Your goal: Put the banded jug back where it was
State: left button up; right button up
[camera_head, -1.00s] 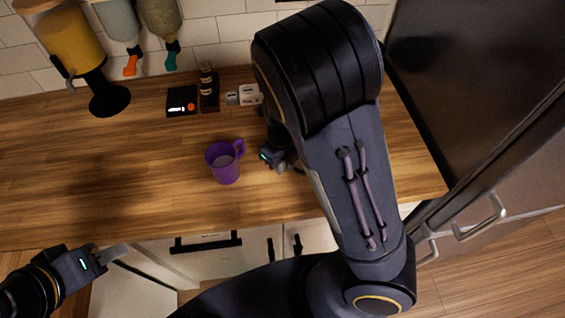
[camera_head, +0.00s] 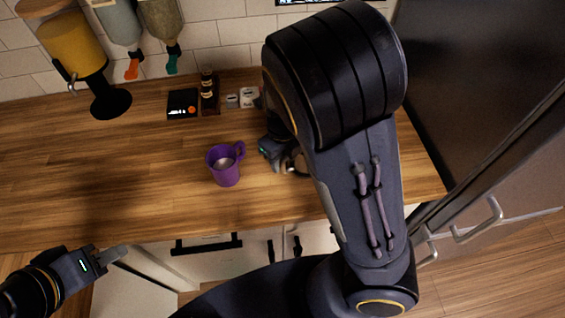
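A purple mug (camera_head: 226,167) stands upright on the wooden counter, its handle toward the upper right. No band shows on it. My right gripper (camera_head: 287,163) is low over the counter, to the right of the mug and apart from it. A small rounded metallic shape (camera_head: 297,161) shows by its fingers, mostly hidden behind my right arm; I cannot tell if it is the banded jug or if it is gripped. My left gripper (camera_head: 118,253) is at the lower left, in front of the counter edge, away from the mug. Its finger opening is not clear.
A black scale-like box (camera_head: 182,104), a dark bottle rack (camera_head: 209,94) and small white containers (camera_head: 248,97) stand along the back. A yellow dispenser (camera_head: 68,55) is at the back left. The left counter (camera_head: 90,180) is clear. A dark tall cabinet (camera_head: 480,80) bounds the right.

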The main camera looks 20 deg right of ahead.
notch_tip(320, 180, up, 7)
jog(key=shift+p, duration=0.4)
jog(key=shift+s+r, duration=0.1)
jog(key=shift+r, duration=0.5)
jog(key=s+d+r+n+t+y, duration=0.1)
jog(key=s+r+n+t+y, duration=0.1)
jog(key=s+n, duration=0.6)
jog(key=s+d+r+n+t+y, duration=0.1)
jog(key=s+n, duration=0.6)
jog(key=n, duration=1.5)
notch_tip(320, 180, up, 4)
jog(key=d+t, duration=0.1)
jog(key=t, duration=0.1)
jog(key=shift+s+f+t+y, duration=0.2)
jog(key=shift+s+t+y, duration=0.15)
jog(key=shift+t+y, duration=0.05)
jog(key=shift+d, duration=0.1)
